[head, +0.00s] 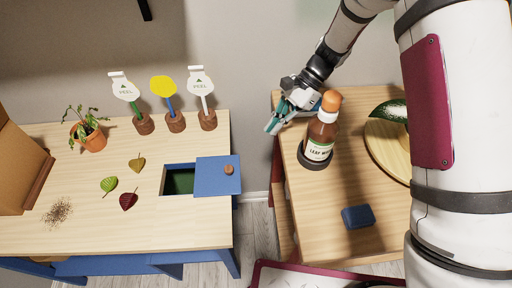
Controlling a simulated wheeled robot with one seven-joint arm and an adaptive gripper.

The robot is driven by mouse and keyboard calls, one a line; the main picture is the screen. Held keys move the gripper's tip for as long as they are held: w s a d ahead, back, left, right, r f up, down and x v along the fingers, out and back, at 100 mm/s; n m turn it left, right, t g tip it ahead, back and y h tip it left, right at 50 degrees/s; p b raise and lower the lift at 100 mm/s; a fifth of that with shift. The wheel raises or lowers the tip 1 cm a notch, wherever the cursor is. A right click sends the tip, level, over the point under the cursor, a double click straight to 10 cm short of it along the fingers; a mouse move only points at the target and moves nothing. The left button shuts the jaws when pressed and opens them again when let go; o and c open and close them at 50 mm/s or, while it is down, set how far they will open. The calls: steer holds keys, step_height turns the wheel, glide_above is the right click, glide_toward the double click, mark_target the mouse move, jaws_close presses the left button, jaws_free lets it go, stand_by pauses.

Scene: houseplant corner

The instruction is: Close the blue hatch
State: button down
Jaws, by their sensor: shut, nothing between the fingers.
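The blue hatch (218,178) is a flat blue panel with a small round wooden knob (229,169) on its right side. It lies at the right edge of the left table and is slid to the right of a rectangular opening (179,181). The opening has a blue rim and a dark green inside, and its left part is uncovered. My gripper (272,127) is shut and empty. It is at the back left corner of the right table, up and to the right of the hatch and apart from it.
A brown bottle (321,130) with an orange cap stands in a dark ring beside my gripper. A blue block (357,217) lies on the right table (320,200). Three leaves, a potted plant (88,132) and several upright markers stand or lie on the left table (120,225). A gap separates the tables.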

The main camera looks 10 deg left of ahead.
mark_target(204, 170)
steer(key=x, duration=0.8)
steer(key=a+r+x, duration=0.1)
steer(key=x, duration=0.2)
steer(key=shift+s+a+f, duration=0.15)
steer(key=shift+s+f, duration=0.15)
steer(key=shift+s, duration=0.25)
steer(key=shift+s+a+f+p, duration=0.2)
steer(key=shift+s+a+p, duration=0.2)
steer(key=shift+a, duration=0.1)
steer(key=shift+a, duration=0.1)
steer(key=s+a, duration=0.1)
steer(key=a, duration=0.3)
steer(key=s+a+b, duration=0.1)
steer(key=a, duration=0.2)
steer(key=s+a, duration=0.1)
steer(key=a, duration=0.3)
steer(key=shift+a, duration=0.3)
